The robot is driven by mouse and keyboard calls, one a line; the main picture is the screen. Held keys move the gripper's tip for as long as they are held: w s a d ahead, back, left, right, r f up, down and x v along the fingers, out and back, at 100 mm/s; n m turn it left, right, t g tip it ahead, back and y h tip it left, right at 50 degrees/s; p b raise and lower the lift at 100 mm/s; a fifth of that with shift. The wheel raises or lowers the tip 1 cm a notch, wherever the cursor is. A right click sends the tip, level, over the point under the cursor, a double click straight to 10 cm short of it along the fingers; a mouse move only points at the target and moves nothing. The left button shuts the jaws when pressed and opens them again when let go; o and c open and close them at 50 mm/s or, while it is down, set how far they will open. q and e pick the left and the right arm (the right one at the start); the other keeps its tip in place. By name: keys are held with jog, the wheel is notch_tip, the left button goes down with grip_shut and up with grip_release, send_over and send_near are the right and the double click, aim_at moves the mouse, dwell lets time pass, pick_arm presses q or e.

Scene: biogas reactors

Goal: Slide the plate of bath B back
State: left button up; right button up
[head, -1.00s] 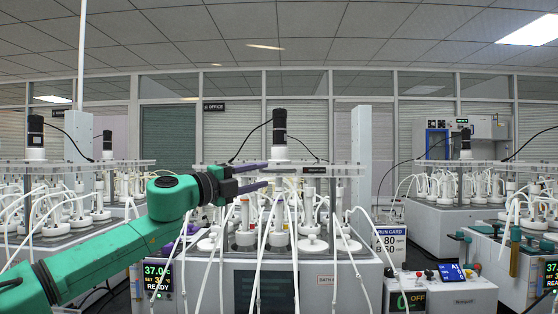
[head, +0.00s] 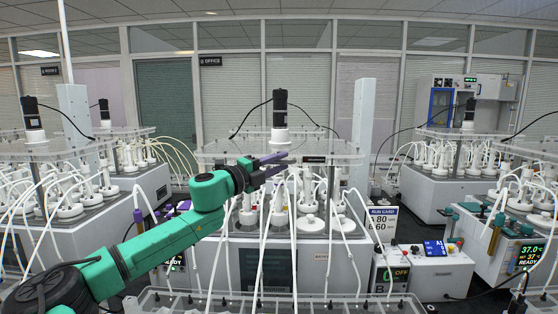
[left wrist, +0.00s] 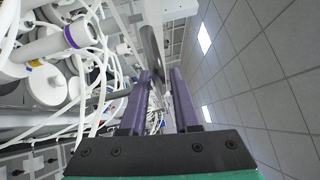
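Bath B (head: 312,270) stands in the middle of the head view, with a label on its front. Its clear plate (head: 225,150) lies level above the white vessels, and a black-topped motor (head: 280,108) stands over it. My left gripper (head: 284,164) is at the plate's front edge, its purple fingers pointing right. In the left wrist view the two fingers (left wrist: 161,85) are apart with a gap between them. A grey edge-on piece with a dark oval shows beyond the tips; I cannot tell whether the fingers touch it. My right gripper is not in view.
White tubes hang down the front of bath B. A clear rack (head: 290,295) runs along the bottom of the head view. Similar baths stand left (head: 40,220) and right. A control box (head: 425,268) sits right of bath B. A grey column (head: 363,130) rises behind.

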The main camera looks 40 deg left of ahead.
pick_arm(q)
grip_shut()
dwell(1.2)
